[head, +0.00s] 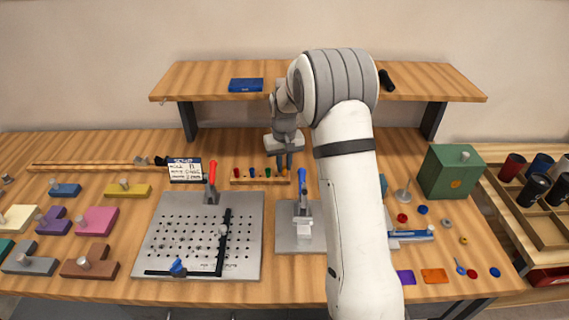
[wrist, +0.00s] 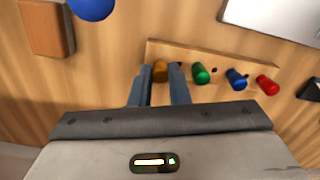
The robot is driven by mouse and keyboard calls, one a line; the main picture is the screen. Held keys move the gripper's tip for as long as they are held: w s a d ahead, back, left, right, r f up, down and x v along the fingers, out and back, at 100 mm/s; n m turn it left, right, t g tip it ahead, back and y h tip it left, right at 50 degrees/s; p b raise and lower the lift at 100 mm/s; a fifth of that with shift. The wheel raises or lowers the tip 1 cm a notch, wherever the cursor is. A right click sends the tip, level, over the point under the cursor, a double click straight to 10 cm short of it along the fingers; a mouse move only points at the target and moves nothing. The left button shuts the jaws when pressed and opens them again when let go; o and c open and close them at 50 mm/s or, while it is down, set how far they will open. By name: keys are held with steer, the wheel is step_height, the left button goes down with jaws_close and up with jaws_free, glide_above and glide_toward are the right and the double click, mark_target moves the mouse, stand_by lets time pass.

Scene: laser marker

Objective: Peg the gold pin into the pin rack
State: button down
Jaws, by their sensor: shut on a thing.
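The gold pin (wrist: 160,71) is between the two fingers of my gripper (wrist: 160,84) in the wrist view. My gripper (head: 284,163) is shut on it at the right end of the wooden pin rack (head: 259,181). The rack also shows in the wrist view (wrist: 205,60). The gold pin is in line with the green pin (wrist: 201,74), blue pin (wrist: 237,79) and red pin (wrist: 267,85), which stand in the rack. The fingers hide the gold pin's lower part, so I cannot tell how deep it sits.
A perforated metal plate (head: 170,215) with a red-handled clamp (head: 212,178) is in front of the rack to the left. A blue-handled clamp (head: 302,186) stands close in front of my gripper. A raised wooden shelf (head: 210,82) is behind. A green box (head: 448,178) stands right.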

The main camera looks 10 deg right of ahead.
steer(key=shift+f+b, duration=0.3)
steer(key=shift+f, duration=0.2)
steer(key=c, duration=1.3)
jaws_free()
steer(key=shift+r, duration=0.15)
step_height(320, 180, up, 7)
steer(key=shift+f+b, duration=0.1)
steer(key=shift+b, duration=0.2)
steer(key=shift+r, duration=0.4)
